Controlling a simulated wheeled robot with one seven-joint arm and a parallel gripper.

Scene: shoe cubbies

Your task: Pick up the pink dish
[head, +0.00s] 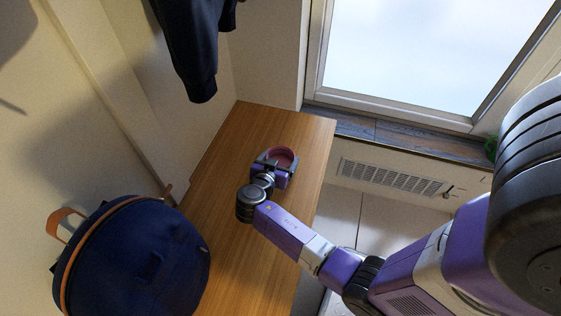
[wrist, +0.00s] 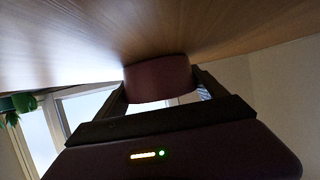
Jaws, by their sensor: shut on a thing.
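The pink dish (head: 283,155) is a small round bowl at the far end of the wooden bench top in the head view. My gripper (head: 276,161) is at its near side, with its fingers around the dish. In the wrist view the dish (wrist: 160,79) shows as a dark pink curved wall between the two fingers of my gripper (wrist: 160,92), which are shut on it. The wrist view appears upside down, with the wood along the top. I cannot tell whether the dish touches the bench top or is just above it.
The wooden bench top (head: 225,185) is clear around the dish. A dark blue backpack (head: 135,255) stands at the near left. A dark garment (head: 195,45) hangs above the bench. A window (head: 430,50) and a vent grille (head: 390,178) are at the right.

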